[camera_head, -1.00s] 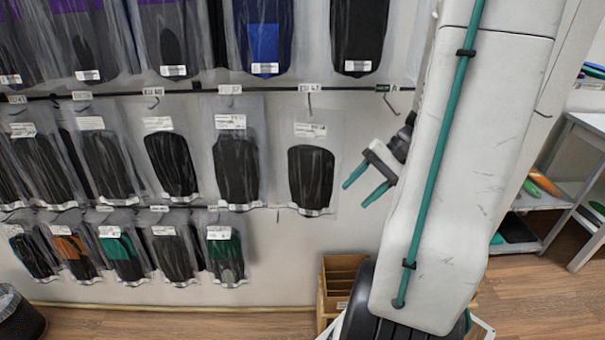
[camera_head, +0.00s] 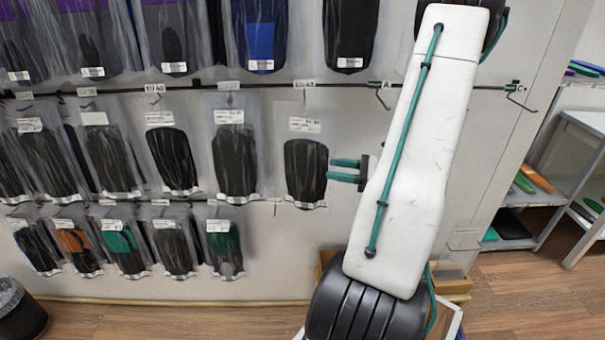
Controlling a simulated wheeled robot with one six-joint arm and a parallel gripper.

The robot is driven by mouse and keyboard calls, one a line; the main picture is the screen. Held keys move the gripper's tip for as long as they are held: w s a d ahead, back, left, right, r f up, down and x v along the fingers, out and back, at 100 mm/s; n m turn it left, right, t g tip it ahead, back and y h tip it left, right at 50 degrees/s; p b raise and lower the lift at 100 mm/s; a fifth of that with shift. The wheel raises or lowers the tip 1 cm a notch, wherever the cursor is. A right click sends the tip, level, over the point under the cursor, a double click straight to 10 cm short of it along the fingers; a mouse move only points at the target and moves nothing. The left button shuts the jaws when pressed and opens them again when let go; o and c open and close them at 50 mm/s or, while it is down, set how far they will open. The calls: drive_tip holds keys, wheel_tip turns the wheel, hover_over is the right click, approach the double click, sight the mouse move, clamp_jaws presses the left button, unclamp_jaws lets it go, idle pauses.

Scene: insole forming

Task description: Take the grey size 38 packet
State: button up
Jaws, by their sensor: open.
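Clear packets with dark grey or black insoles hang in rows on the wall. The rightmost packet in the middle row (camera_head: 305,172) has a white label, too small to read surely. Left of it hang another dark packet (camera_head: 235,160) and a packet with a rounded black insole (camera_head: 173,160). I cannot tell which one is the grey size 38 packet. My gripper (camera_head: 330,169) is open and empty, with two teal fingers pointing left. Its fingertips are just right of the rightmost packet's insole, by the packet's clear edge; contact cannot be told.
A lower row holds packets with orange (camera_head: 72,241) and green (camera_head: 119,242) insoles. Purple and blue packets (camera_head: 260,45) hang above. An empty hook (camera_head: 382,98) is at the right. A wooden box (camera_head: 455,283) stands on the floor, partly hidden by my arm. Shelves are far right.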

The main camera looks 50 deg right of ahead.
sight(320, 166)
drive_tip(key=x, duration=0.4)
drive_tip(key=shift+w+a+r, duration=0.15)
drive_tip(key=shift+w+a, duration=0.05)
drive_tip(key=shift+w, duration=0.1)
clamp_jaws()
drive_tip(key=shift+r, duration=0.1)
